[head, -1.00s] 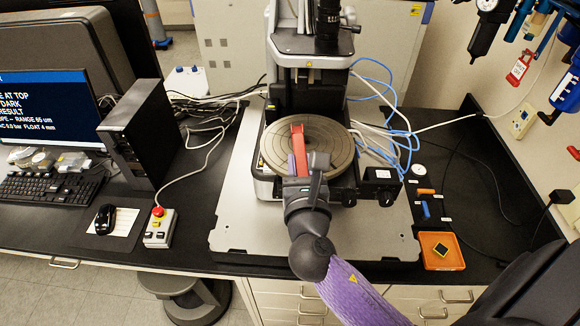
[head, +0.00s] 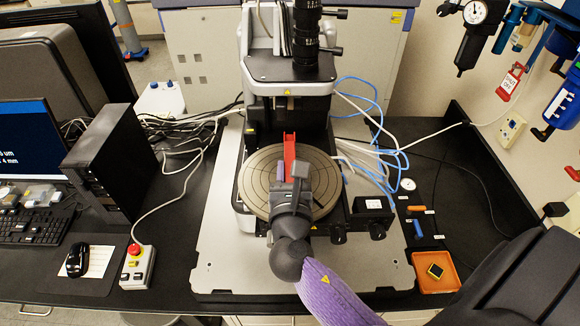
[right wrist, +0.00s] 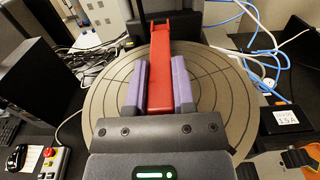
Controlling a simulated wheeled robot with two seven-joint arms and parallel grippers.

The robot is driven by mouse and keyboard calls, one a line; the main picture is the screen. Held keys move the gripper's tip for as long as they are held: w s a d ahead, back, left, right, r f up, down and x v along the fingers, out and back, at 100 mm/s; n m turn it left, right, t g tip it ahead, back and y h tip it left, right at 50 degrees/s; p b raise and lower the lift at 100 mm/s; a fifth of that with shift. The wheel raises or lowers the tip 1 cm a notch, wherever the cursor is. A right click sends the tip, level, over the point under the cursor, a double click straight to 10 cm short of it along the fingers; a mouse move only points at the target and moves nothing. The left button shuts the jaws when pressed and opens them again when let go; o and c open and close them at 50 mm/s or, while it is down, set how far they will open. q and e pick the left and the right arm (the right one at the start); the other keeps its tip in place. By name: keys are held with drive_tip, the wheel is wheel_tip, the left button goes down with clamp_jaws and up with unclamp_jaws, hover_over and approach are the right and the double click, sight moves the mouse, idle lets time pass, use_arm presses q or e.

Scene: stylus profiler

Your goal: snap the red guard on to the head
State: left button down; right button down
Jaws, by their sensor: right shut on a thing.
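The red guard (head: 289,146) is a long red piece held over the round stage, its far end near the stage's back rim. In the right wrist view the guard (right wrist: 160,50) lies lengthwise between the two purple fingers. My right gripper (head: 290,172) is shut on it; the fingers also show in the right wrist view (right wrist: 162,85). The profiler's dark upper body (head: 290,69) stands behind and above the guard. The guard's far end points toward the dark area below this body. I cannot tell whether they touch. My left gripper is not in view.
The round grooved stage (head: 256,190) lies under the guard. Blue and white cables (head: 372,150) run at its right. A control box with knobs (head: 372,205) stands front right, an orange tray (head: 425,283) beyond it. A red-button box (head: 137,262) is at the left.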

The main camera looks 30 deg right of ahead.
sight(290, 141)
drive_tip(key=x, duration=0.8)
drive_tip(key=shift+d, duration=0.1)
drive_tip(key=shift+r, duration=0.25)
idle(0.4)
drive_tip(key=shift+r+p, duration=0.5)
drive_tip(key=shift+p, duration=0.05)
idle(0.3)
drive_tip(key=shift+c, duration=1.9)
unclamp_jaws()
drive_tip(key=shift+c, duration=0.4)
drive_tip(key=shift+s, duration=0.2)
drive_tip(key=p+v, duration=0.1)
drive_tip(key=v, duration=0.6)
drive_tip(key=shift+p, duration=0.3)
drive_tip(key=shift+s+a, duration=0.35)
